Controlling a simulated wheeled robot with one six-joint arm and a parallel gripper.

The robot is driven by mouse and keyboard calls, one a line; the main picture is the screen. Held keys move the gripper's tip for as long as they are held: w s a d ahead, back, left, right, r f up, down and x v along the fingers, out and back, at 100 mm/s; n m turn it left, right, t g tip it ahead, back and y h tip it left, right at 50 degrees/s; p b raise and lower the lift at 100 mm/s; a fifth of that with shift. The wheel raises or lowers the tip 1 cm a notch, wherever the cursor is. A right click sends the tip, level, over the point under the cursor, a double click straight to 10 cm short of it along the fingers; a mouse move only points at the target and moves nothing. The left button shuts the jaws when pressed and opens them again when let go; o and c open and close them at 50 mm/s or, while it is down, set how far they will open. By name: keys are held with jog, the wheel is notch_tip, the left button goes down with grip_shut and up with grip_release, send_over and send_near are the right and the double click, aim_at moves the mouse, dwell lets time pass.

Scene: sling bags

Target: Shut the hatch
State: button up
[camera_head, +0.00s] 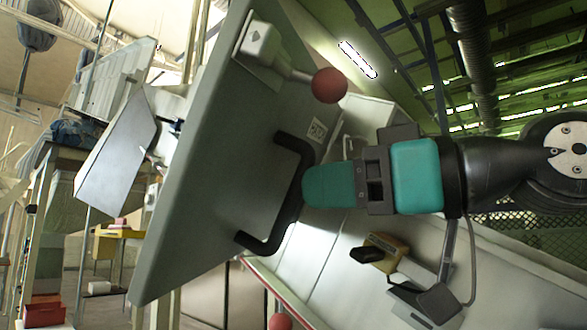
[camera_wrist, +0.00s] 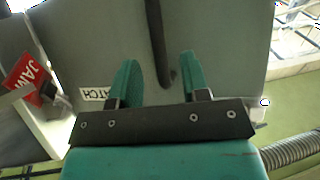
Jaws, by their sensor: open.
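The hatch (camera_head: 215,150) is a large grey panel standing swung out at an angle from the pale metal housing behind it. It carries a black bar handle (camera_head: 291,212) and a small label (camera_head: 317,130). My gripper (camera_head: 312,186) is teal and reaches the handle from the right. In the wrist view, my gripper (camera_wrist: 158,82) has its fingers apart, with the handle (camera_wrist: 157,35) showing between them. I cannot tell whether either finger touches it. The label (camera_wrist: 97,93) is left of the fingers.
A red ball knob (camera_head: 329,85) on a grey bracket sticks out near the hatch's top edge. A yellow and black part (camera_head: 380,252) sits on the housing at lower right. A red lettered tag (camera_wrist: 25,75) shows at left in the wrist view. Workshop clutter stands at far left.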

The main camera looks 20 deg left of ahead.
aim_at(293, 210)
jog(key=shift+w+a+p, duration=0.25)
jog(key=shift+a+p, duration=0.15)
jog(key=shift+a, duration=0.8)
jog(key=shift+w+a+p, duration=0.2)
jog(key=shift+a+p, duration=0.2)
jog(key=shift+a, duration=0.75)
grip_shut()
